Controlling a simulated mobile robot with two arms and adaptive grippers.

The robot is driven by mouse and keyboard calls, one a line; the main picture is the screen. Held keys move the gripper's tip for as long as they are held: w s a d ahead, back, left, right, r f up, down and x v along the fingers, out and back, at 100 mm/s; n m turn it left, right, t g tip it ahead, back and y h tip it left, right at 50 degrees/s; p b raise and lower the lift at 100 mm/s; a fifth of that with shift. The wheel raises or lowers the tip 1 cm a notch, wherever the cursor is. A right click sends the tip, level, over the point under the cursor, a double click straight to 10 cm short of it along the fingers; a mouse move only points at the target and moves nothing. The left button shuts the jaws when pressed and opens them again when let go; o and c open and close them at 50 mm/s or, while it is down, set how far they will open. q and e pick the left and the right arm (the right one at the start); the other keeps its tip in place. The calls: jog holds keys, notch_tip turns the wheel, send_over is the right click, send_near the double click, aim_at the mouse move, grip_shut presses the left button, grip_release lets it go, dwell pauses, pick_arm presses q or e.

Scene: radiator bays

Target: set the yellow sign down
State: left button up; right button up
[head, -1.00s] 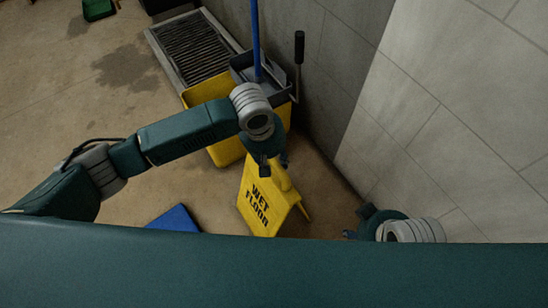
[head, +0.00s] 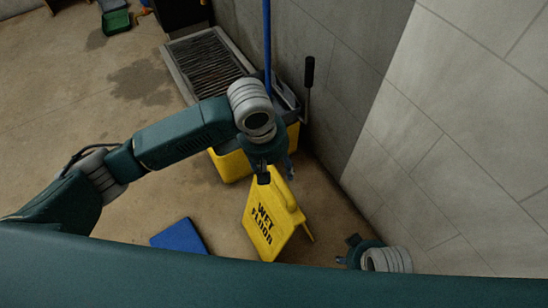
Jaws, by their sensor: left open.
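The yellow wet floor sign (head: 262,226) stands on the floor with its two panels spread, its lettering facing the lower left. My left gripper (head: 276,177) is open just above the sign's top edge. The gripper hides part of the view behind it, and I cannot tell whether its fingers touch the sign. My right gripper (head: 352,250) shows only in part at the lower right, beside the wall and away from the sign; I cannot tell its jaw state.
A yellow mop bucket (head: 230,166) with a blue-handled mop (head: 267,45) stands behind the sign. A floor grate (head: 205,58) lies beyond it. A blue flat object (head: 180,237) is on the floor left of the sign. The tiled wall (head: 440,130) bounds the right. Open floor lies left.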

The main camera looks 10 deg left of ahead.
pick_arm(q)
jog(key=r, duration=0.3)
jog(key=shift+s+a+p, duration=0.2)
jog(key=shift+a+p, duration=0.05)
jog(key=shift+p, duration=0.05)
pick_arm(e)
jog(key=f, duration=0.3)
jog(key=shift+s+f, duration=0.15)
jog(key=shift+s, duration=0.15)
